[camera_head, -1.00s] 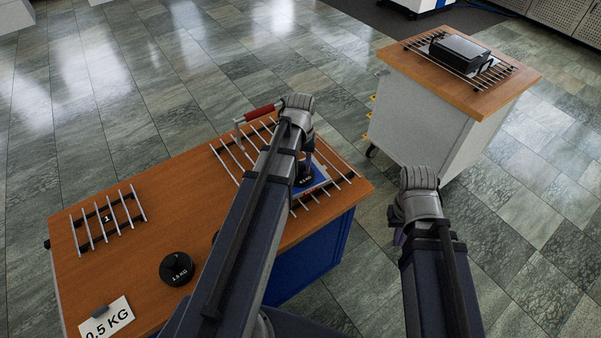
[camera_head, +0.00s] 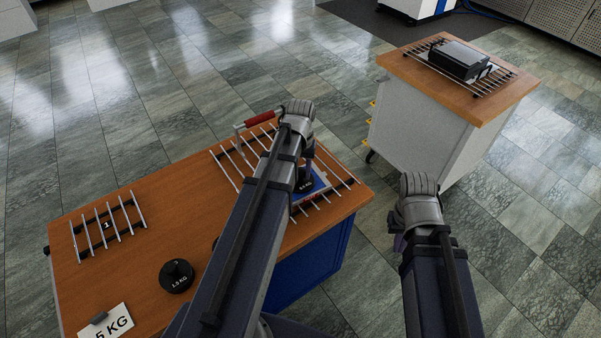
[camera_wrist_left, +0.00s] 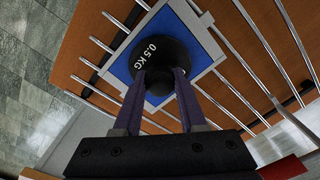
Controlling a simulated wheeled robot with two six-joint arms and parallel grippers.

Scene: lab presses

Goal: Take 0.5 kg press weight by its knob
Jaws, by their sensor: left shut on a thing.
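The 0.5 kg press weight (camera_head: 305,185) is a black disc with white lettering over the blue plate of the press at the right end of the near table. In the left wrist view the weight (camera_wrist_left: 150,48) shows its label clearly. My left gripper (camera_wrist_left: 160,82) is shut on its dark knob, one purple finger on each side. In the head view my left arm hides most of the grip. I cannot tell whether the weight rests on the plate or is slightly raised. My right gripper (camera_head: 398,242) is mostly hidden behind its own arm, away from the table.
The press has silver bars and a red handle (camera_head: 258,121). A 1.5 kg weight (camera_head: 177,276), a rack marked 1 (camera_head: 107,226) and a partly cut-off weight sign (camera_head: 107,323) are on the near table. A second cabinet (camera_head: 425,115) with a black device stands at upper right.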

